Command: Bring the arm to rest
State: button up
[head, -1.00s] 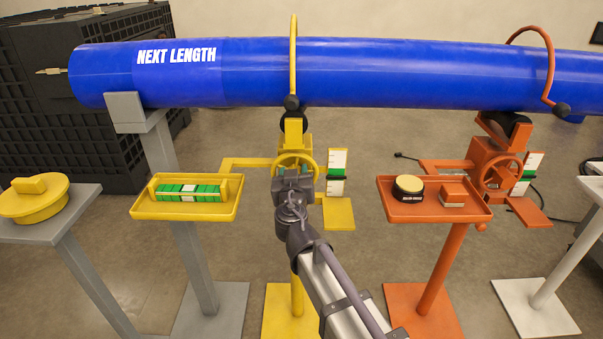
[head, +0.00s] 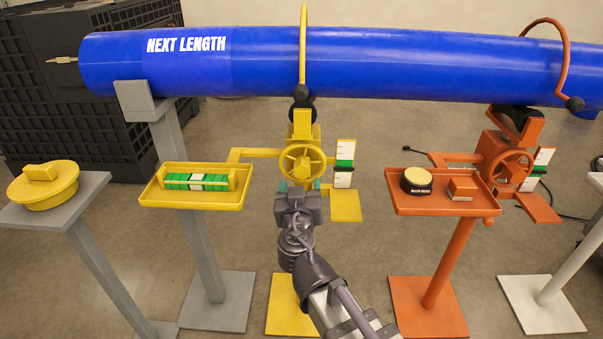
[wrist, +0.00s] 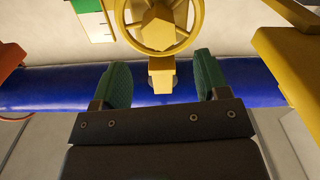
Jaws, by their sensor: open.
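My gripper (head: 297,188) is in front of and just below the yellow handwheel (head: 302,160) on the yellow stand in the head view. In the wrist view its two green fingers (wrist: 165,88) are spread apart with nothing between them. The yellow handwheel (wrist: 158,22) shows beyond the fingertips, apart from them. My arm reaches up from the lower edge of the head view. The fingertips are partly hidden behind the gripper body in the head view.
A long blue pipe (head: 400,72) labelled NEXT LENGTH spans the back. A yellow tray (head: 150,197) with a green-and-white block is left. An orange tray (head: 440,206) with two small items is right. A yellow lidded disc (head: 45,190) sits on a grey stand. Bare floor shows between stands.

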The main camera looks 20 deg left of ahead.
jog(key=shift+s+d, duration=0.2)
jog(key=shift+s, duration=0.35)
